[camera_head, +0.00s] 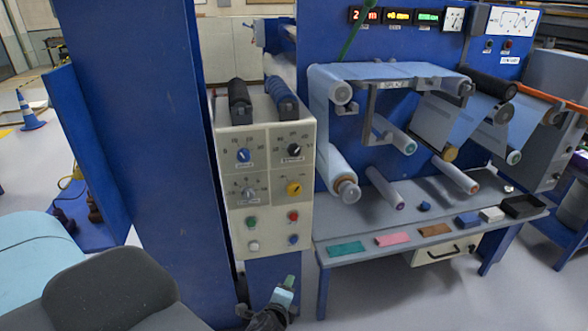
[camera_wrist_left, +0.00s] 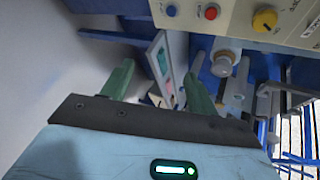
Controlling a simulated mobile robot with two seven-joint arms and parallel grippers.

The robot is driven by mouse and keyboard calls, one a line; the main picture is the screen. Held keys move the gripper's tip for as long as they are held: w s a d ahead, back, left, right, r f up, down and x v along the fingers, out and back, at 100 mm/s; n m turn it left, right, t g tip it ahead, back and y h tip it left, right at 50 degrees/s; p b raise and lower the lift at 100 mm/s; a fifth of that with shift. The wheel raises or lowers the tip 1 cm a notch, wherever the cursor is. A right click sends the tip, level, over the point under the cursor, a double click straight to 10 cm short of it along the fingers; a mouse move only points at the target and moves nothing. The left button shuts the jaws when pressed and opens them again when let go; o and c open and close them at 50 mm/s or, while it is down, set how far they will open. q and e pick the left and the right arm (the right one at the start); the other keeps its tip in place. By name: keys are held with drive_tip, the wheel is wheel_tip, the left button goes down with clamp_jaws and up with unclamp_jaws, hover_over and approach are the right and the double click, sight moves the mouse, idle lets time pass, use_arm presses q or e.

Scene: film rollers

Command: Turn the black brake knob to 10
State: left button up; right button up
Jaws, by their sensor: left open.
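The black knob (camera_head: 295,149) is at the upper right of the cream control panel (camera_head: 268,205), with scale marks around it. They are too small to read surely, and I cannot tell where the knob points. It does not show in the left wrist view. My left gripper (camera_head: 286,288) is below the panel's lower right in the head view, well away from the black knob. In the left wrist view its green fingers (camera_wrist_left: 160,82) are spread apart with nothing between them. The right gripper is not in view.
A blue knob (camera_head: 243,155), a grey knob (camera_head: 249,194) and a yellow knob (camera_head: 294,188) surround the black one. Several push buttons sit lower. A table (camera_head: 345,224) with rollers and coloured cards is close on the right.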

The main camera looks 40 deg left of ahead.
use_arm(q)
drive_tip(key=w+a+r+m+y, duration=0.4)
drive_tip(key=w+r, duration=0.6)
drive_tip(key=r, duration=0.4)
drive_tip(key=w+a+r+m+y, duration=0.4)
drive_tip(key=w+r+m, duration=0.3)
drive_tip(key=r, duration=0.7)
drive_tip(key=w+p, duration=0.1)
drive_tip(key=w, duration=0.1)
drive_tip(key=shift+w+a+m, duration=0.3)
drive_tip(key=shift+w+a, duration=0.05)
drive_tip(key=shift+w, duration=0.05)
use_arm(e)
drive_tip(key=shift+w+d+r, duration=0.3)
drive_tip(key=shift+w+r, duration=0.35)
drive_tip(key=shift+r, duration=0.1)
use_arm(q)
drive_tip(key=shift+w, duration=0.1)
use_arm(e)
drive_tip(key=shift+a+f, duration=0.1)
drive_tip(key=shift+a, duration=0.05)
